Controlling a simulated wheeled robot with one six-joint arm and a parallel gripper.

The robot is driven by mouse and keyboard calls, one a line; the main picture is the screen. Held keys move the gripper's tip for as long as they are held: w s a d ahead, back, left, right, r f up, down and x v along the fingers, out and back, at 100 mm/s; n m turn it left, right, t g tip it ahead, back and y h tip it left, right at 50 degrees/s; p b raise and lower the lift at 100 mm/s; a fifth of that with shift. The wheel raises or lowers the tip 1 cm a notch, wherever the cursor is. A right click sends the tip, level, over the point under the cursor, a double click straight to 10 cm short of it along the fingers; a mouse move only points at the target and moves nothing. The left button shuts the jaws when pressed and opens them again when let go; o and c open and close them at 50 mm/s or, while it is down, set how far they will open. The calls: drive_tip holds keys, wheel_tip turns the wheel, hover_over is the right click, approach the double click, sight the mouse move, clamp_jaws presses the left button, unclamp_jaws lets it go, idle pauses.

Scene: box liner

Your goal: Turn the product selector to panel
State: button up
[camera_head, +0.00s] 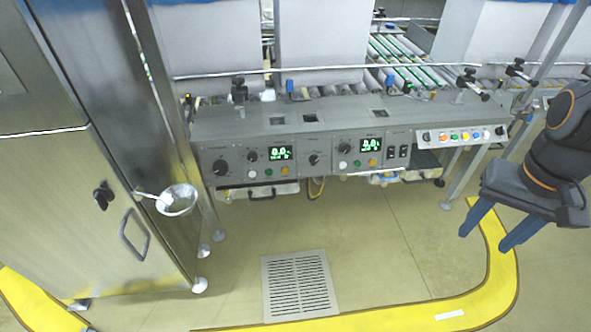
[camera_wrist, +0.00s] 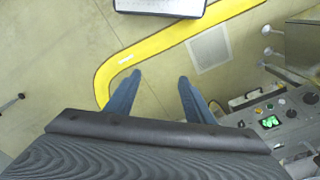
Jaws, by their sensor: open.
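The grey control panel (camera_head: 292,172) runs along the front of the machine, with black rotary knobs and two green displays. A knob (camera_head: 314,159) sits between the displays, a large knob (camera_head: 220,168) is at the left end, and another knob (camera_head: 344,147) is left of the right display. Their labels are too small to read, so I cannot tell which is the product selector or where it points. My gripper (camera_head: 483,240) is open and empty, right of the panel and apart from it. In the wrist view its blue fingers (camera_wrist: 159,77) point over bare floor; part of the panel (camera_wrist: 290,130) shows at right.
A button box (camera_head: 462,137) with coloured buttons is at the panel's right end, near my arm. A steel cabinet (camera_head: 100,215) with a bowl (camera_head: 178,201) stands at left. A floor grate (camera_head: 299,284) and yellow line (camera_head: 400,312) lie in front; the floor there is clear.

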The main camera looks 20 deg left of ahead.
drive_tip(key=w+a+f+m+t+b, duration=0.35)
drive_tip(key=w+a+f+b, duration=0.35)
drive_tip(key=w+f+b, duration=0.3)
drive_tip(key=m+t+y+b, duration=0.9)
drive_tip(key=m+b, duration=0.4)
drive_tip(key=b, duration=1.4)
approach(316, 163)
drive_tip(key=w+g, duration=0.2)
drive_tip(key=shift+t+y, duration=0.25)
drive_tip(key=shift+y, duration=0.05)
drive_tip(key=x, duration=0.2)
drive_tip(key=b+x, duration=0.1)
drive_tip(key=x, duration=0.1)
drive_tip(key=b+x, duration=0.1)
drive_tip(key=x, duration=0.2)
drive_tip(key=shift+a+r, duration=0.25)
drive_tip(key=c, duration=1)
